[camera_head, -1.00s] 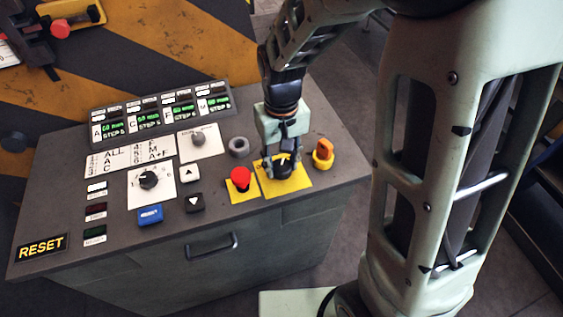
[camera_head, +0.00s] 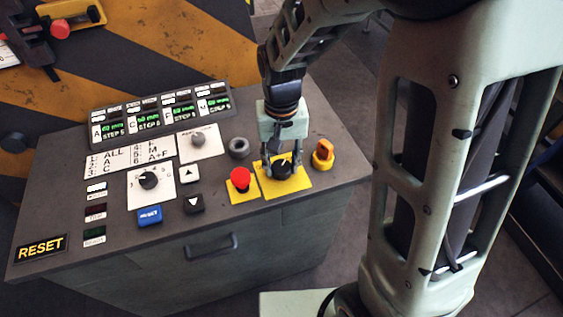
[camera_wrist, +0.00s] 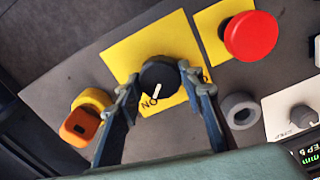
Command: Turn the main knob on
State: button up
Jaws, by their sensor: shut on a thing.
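The main knob (camera_head: 282,169) is a round black knob with a white pointer mark, on a yellow square plate (camera_head: 298,181) at the right of the console. In the wrist view the knob (camera_wrist: 160,76) sits between the two fingers of my gripper (camera_wrist: 160,84), which are shut on its sides. The pointer's lower end lies near upside-down letters that look like ON, at the knob's lower left. More lettering on the right is partly hidden by a finger. In the head view my gripper (camera_head: 281,165) reaches down over the knob from above.
A red push button (camera_head: 240,178) stands just left of the knob, and an orange-and-yellow switch (camera_head: 323,154) just right. A grey ring (camera_head: 239,147) lies behind the red button. The console's front has a dark handle (camera_head: 212,246).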

aim_at(281, 166)
jog(key=o, duration=1.2)
jog(key=shift+c, duration=0.2)
jog(key=shift+r, duration=0.1)
notch_tip(281, 166, up, 12)
jog(key=shift+f, duration=0.2)
